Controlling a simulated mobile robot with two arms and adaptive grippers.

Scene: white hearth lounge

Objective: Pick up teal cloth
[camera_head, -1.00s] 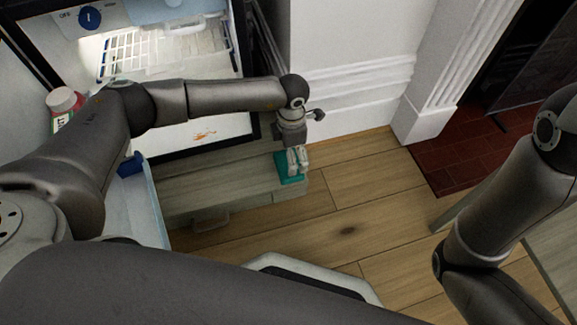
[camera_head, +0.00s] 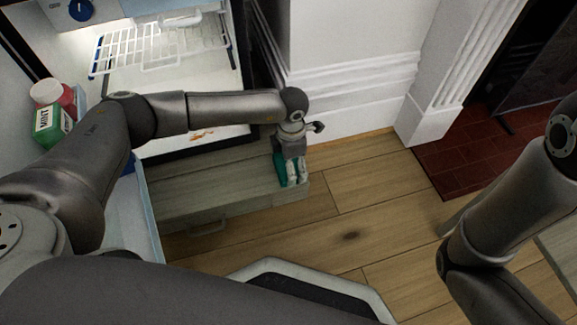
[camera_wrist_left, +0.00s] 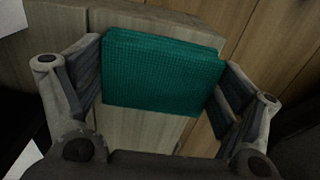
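The teal cloth (camera_head: 281,171) lies folded at the right end of a low grey wooden unit (camera_head: 230,192), partly hidden by my left gripper (camera_head: 292,184). In the left wrist view the cloth (camera_wrist_left: 160,72) is a flat, textured rectangle between the two spread fingers of my left gripper (camera_wrist_left: 165,92). The fingers stand wide apart beside the cloth's left and right edges. Whether they touch it I cannot tell. My right arm shows at the right of the head view, but its gripper is out of the picture.
An open white cabinet with a wire rack (camera_head: 160,50) stands behind the unit. A white wall corner (camera_head: 350,95) rises just behind my left gripper. The wooden floor (camera_head: 310,235) is clear.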

